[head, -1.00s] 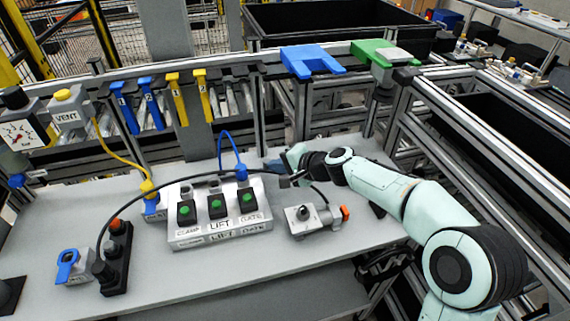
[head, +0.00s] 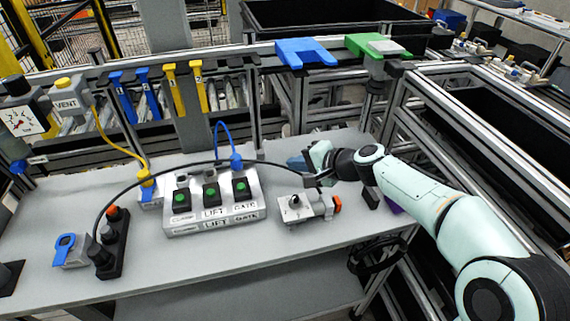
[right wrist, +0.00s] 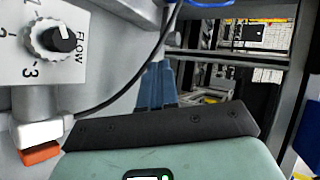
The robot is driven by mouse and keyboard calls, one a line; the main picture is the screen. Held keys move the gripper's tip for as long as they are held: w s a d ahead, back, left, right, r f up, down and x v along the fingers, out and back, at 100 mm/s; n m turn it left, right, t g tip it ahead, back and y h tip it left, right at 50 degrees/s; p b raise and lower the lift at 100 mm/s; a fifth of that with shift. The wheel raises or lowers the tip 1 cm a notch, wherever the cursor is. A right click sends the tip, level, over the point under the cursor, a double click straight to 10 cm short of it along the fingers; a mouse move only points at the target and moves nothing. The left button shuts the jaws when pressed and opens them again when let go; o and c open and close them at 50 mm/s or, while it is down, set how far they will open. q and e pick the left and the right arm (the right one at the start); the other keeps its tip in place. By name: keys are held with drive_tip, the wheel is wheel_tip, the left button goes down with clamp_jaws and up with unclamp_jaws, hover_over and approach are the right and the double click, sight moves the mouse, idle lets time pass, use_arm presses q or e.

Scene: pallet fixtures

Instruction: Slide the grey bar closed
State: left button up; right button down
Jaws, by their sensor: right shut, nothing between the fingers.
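A grey bar (head: 385,47) lies on top of a green bracket (head: 362,43) on the rail at the back, in the head view. From here I cannot tell how far it is slid. My right gripper (head: 295,162) is over the back right of the grey table, nearer than the rail and well apart from the bar. Its blue fingers are together and empty; they also show in the right wrist view (right wrist: 155,87). The bar cannot be made out in the right wrist view. My left gripper is not in view.
A FLOW valve (head: 305,206) with an orange end stands just in front of my right gripper. A LIFT/GATE switch box (head: 214,213) stands to its left. A black cable (head: 135,181) arches over the table. A blue bracket (head: 306,52) sits left of the green one.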

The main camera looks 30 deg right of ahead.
drive_tip(key=v, duration=0.4)
drive_tip(key=shift+s+r, duration=0.1)
idle(0.5)
